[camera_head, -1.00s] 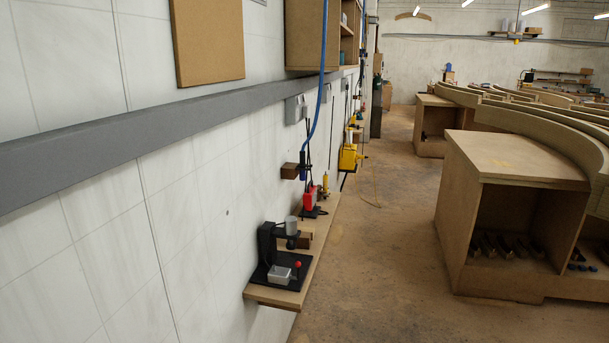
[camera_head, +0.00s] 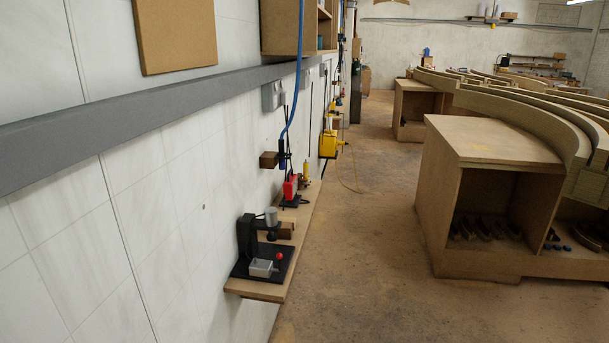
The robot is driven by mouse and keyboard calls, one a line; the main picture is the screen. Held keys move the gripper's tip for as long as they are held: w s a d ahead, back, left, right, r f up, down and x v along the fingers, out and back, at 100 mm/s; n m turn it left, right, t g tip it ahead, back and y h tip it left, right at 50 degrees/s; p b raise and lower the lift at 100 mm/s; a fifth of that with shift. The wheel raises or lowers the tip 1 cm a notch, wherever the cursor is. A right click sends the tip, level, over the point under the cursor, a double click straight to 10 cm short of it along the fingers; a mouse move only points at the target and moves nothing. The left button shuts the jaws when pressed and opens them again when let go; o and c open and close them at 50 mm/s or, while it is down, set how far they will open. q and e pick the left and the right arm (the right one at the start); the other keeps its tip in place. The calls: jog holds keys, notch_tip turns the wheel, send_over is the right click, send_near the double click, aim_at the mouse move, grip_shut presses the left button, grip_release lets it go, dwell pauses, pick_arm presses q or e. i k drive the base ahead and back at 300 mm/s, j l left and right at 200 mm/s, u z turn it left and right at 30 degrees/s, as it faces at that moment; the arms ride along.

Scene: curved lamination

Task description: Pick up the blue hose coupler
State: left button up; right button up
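A blue hose (camera_head: 299,70) hangs down along the left wall. At its lower end is a dark blue coupler (camera_head: 282,154), hanging upright beside a small brown wooden block (camera_head: 268,160) on the wall. The coupler is small in the view, and I cannot tell whether it touches the block. Neither of my grippers shows in the head view.
Below the hose, a wooden shelf (camera_head: 262,288) carries a black press-like tool (camera_head: 247,240) and a red tool (camera_head: 290,188). A yellow machine (camera_head: 332,145) stands farther along the wall. A wooden workbench (camera_head: 492,141) stands at the right. The brown floor (camera_head: 372,235) between is clear.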

aim_at(282, 152)
jog(key=i+l, duration=0.25)
jog(key=i, duration=0.25)
jog(key=i+l+u, duration=0.1)
jog(key=i, duration=0.4)
jog(key=l, duration=0.1)
